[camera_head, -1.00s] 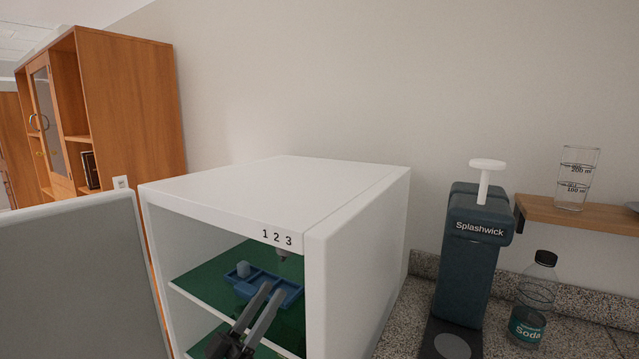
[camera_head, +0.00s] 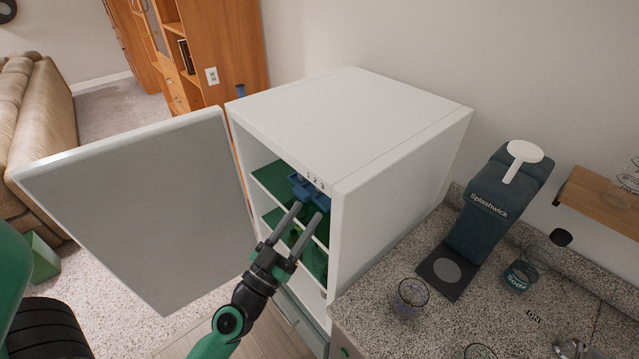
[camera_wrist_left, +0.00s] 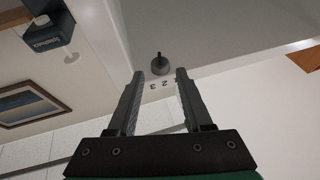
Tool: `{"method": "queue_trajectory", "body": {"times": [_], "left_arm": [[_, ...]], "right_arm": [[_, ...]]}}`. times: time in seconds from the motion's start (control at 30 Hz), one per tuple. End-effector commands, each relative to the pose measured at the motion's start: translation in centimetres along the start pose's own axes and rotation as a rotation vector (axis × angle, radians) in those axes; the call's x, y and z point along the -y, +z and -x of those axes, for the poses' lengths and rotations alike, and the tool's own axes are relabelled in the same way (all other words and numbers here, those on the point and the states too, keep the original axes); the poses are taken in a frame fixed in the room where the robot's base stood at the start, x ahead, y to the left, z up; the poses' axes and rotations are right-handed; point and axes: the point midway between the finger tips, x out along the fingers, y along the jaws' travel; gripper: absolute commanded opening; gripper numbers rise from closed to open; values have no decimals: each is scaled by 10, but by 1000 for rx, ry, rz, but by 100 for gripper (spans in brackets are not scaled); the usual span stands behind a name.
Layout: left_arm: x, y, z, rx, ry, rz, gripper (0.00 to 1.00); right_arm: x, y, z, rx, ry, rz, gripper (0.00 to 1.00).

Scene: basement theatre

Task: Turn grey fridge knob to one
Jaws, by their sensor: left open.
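My left gripper (camera_head: 309,210) is open at the fridge opening. In the wrist view its fingertips (camera_wrist_left: 160,74) lie on either side of the knob in the picture, with no visible contact. My right gripper is not in view.
The fridge door (camera_head: 145,210) stands wide open to the left. A blue tray (camera_head: 302,186) sits on the upper shelf.

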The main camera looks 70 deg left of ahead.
Motion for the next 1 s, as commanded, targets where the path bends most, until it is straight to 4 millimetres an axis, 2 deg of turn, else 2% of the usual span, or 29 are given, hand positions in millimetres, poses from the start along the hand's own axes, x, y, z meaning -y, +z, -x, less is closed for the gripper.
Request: {"method": "queue_trajectory", "body": {"times": [0.03,0.1,0.3,0.63,0.9,1.0], "left_arm": [[0,-7,-16,-2,0,1,50],[0,-6,-31,-2,0,1,50],[0,-2,-58,0,0,0,50],[0,0,-62,1,0,1,50],[0,0,-62,1,0,1,2],[0,0,-62,0,0,1,0]], "right_arm": [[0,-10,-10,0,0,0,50],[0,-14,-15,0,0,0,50],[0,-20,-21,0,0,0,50],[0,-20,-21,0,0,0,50],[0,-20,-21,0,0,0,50],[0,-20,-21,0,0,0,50]]}}
